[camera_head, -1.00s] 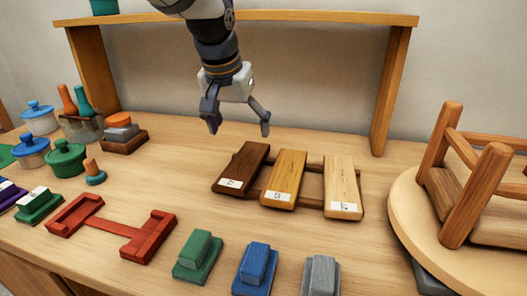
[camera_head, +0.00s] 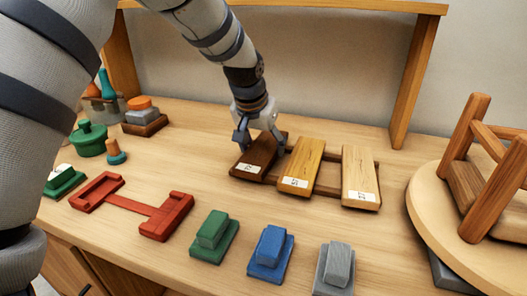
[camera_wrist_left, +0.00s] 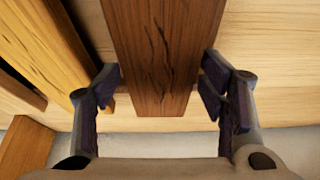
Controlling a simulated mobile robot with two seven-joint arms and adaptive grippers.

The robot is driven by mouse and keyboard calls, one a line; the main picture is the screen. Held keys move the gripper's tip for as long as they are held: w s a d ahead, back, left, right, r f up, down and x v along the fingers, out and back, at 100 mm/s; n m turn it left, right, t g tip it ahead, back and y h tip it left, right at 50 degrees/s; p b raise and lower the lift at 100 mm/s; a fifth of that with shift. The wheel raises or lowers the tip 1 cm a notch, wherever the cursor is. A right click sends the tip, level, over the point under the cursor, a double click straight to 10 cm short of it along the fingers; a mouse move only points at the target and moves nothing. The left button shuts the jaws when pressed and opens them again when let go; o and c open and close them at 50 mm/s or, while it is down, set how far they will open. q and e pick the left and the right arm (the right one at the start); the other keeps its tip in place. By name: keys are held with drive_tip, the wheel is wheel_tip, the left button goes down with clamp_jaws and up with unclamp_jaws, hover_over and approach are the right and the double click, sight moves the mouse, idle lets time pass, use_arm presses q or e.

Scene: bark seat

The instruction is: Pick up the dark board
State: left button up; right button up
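The dark board (camera_head: 256,158) is a dark brown plank with a white label at its near end. It lies leftmost of three boards on a low wooden rack (camera_head: 327,180). My left gripper (camera_head: 261,140) is at the board's far end, with one finger on each side. In the left wrist view the dark board (camera_wrist_left: 157,50) runs between the open fingers (camera_wrist_left: 160,98), with narrow gaps visible beside it. My right gripper is not in view.
A yellow-brown board (camera_head: 301,165) and a pale board (camera_head: 360,178) lie to the right. In front are a red tray-like piece (camera_head: 150,210) and green (camera_head: 214,236), blue (camera_head: 270,253) and grey (camera_head: 335,268) blocks. A wooden stool (camera_head: 480,195) stands at right on a round board.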

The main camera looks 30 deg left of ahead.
use_arm(q)
drive_tip(key=c, duration=0.7)
drive_tip(key=shift+o, duration=0.2)
